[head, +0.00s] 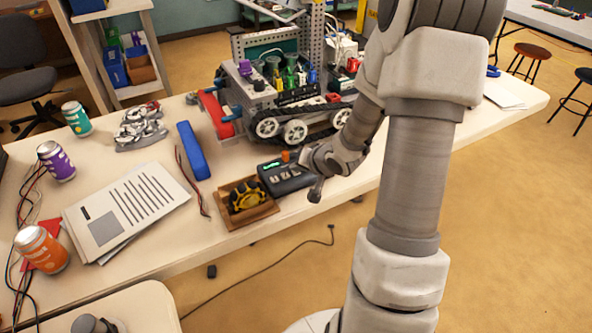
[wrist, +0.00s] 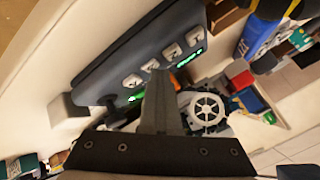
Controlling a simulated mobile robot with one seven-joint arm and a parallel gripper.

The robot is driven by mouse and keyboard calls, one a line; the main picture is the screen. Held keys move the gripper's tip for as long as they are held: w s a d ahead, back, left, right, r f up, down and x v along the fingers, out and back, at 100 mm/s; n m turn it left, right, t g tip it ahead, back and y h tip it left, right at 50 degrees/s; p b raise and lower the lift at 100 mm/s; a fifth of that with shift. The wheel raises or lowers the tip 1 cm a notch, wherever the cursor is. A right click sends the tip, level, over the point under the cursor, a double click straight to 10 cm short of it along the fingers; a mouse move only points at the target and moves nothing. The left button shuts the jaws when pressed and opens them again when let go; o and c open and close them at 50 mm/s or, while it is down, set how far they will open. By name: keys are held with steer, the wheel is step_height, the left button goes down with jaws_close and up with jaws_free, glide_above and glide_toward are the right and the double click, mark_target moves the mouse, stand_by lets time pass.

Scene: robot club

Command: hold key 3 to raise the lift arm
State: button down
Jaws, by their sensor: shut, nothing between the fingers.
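The dark key box (head: 287,178) sits near the table's front edge, with a small green-lit display. In the wrist view, the key box (wrist: 120,60) shows a row of several pale keys and green lit marks. I cannot read the key numbers, so I cannot tell which is key 3. My gripper (wrist: 158,75) is shut and empty, its tips over the row's edge near the keys. Contact with a key cannot be told. In the head view my gripper (head: 312,160) is at the box's right end. The tracked robot with the lift arm (head: 290,110) stands behind the box.
A wooden tray (head: 245,216) with a yellow wheel sits left of the box. A cable lies on the floor.

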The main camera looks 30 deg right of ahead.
steer(key=shift+r, duration=0.15)
steer(key=shift+r+p, duration=0.7)
steer(key=shift+p, duration=0.4)
step_height(320, 180, up, 5)
steer(key=p, duration=0.5)
steer(key=shift+p, duration=0.3)
